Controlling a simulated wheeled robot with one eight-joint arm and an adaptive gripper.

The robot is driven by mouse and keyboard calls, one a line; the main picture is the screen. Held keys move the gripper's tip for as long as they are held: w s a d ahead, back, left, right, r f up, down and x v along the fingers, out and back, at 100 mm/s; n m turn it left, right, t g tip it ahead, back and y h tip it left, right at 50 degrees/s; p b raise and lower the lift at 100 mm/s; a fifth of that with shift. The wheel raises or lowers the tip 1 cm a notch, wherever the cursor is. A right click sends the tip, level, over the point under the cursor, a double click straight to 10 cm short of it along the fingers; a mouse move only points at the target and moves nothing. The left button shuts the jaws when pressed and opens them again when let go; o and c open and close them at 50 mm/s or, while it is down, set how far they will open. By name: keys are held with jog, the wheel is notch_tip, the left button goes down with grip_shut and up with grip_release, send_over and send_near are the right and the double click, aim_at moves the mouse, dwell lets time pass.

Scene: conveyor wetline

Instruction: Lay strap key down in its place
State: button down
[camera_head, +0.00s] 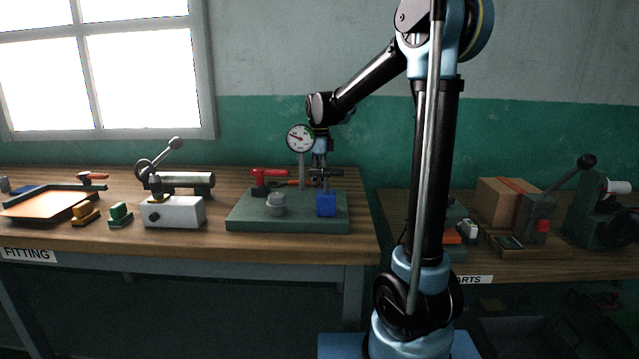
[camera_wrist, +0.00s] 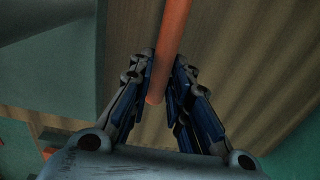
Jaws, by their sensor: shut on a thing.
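An orange rod (camera_wrist: 170,45), which I take to be the handle of the strap key, runs between the fingers of my gripper (camera_wrist: 164,72) in the wrist view. My gripper is shut on it. In the head view my gripper (camera_head: 320,163) points down behind the dial gauge, above the back of the green base plate (camera_head: 290,222). A thin orange bar (camera_head: 300,183) shows there, partly hidden by the gauge post. Whether it touches the bench, and where its place is, I cannot tell.
On the plate stand a dial gauge (camera_head: 300,139), a red-handled valve (camera_head: 268,176), a grey knob (camera_head: 276,204) and a blue block (camera_head: 326,204). Left are a white lever-topped box (camera_head: 175,213), green and yellow buttons and an orange tray (camera_head: 50,203). A parts bench stands right.

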jog(key=shift+f, duration=0.5)
jog(key=c, duration=1.5)
grip_release()
jog(key=shift+f, duration=0.1)
